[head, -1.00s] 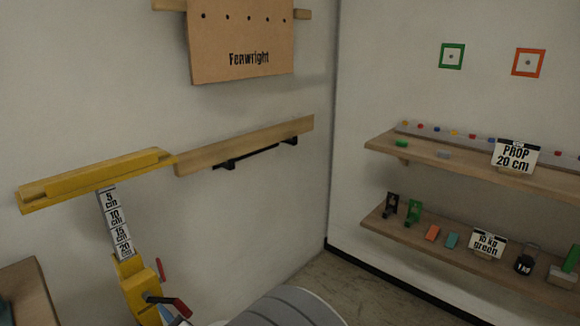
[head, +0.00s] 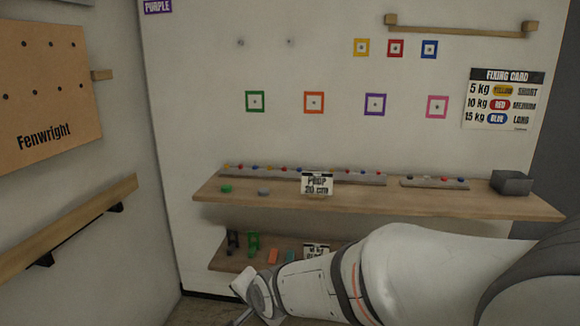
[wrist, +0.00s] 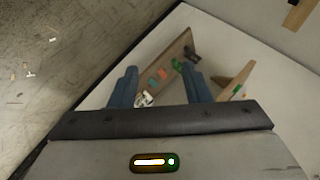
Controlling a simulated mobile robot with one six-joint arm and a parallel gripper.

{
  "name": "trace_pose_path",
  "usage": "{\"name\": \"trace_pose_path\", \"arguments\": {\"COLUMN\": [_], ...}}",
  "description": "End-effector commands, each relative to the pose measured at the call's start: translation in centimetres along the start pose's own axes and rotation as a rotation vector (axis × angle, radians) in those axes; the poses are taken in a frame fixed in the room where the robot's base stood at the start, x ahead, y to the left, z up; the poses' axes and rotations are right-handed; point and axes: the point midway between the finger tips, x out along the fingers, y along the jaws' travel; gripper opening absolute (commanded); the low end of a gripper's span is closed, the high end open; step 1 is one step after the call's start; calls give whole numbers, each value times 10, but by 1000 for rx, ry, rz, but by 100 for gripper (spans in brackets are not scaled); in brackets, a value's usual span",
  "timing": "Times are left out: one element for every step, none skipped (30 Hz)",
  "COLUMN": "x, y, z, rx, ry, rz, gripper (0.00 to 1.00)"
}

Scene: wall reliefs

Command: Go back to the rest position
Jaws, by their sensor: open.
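My gripper (wrist: 160,88) is open and empty in the wrist view. Its two blue-grey fingers stand apart, and the lower shelf shows beyond them. In the head view my white arm reaches in from the lower right, in front of the shelves. The gripper's fingers cannot be made out in the head view.
The upper shelf (head: 400,200) carries coloured pegs, a "PROP 20 cm" card (head: 317,184) and a grey box (head: 511,182). My arm partly hides the lower shelf (head: 222,258). A wooden rail (head: 75,226) and the Fenwright board (head: 40,85) are on the left wall.

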Motion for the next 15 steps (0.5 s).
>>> {"name": "trace_pose_path", "arguments": {"x": [-36, -52, -74, -91, -109, -132, -148, -164, -185, -198, -211, -226, -235, -243, -252], "y": [14, 26, 44, 56, 69, 86, 98, 110, 123, 133, 141, 151, 157, 162, 168], "z": [-30, -41, -55, -63, -70, -77, -81, -83, -84, -84, -83, -81, -78, -76, -74], "rx": [-48, -91, -145, -185, -224, -273, -309, -342, -382, -409, -433, -462, -481, -497, -516], "ry": [20, 21, 17, 10, -1, -20, -40, -60, -90, -114, -137, -168, -190, -209, -232], "rz": [62, 103, 158, 198, 238, 288, 324, 356, 393, 418, 439, 462, 476, 486, 498], "gripper": [43, 43, 43, 43, 43, 43, 43, 43, 43, 43, 43, 43, 43, 43, 43]}}
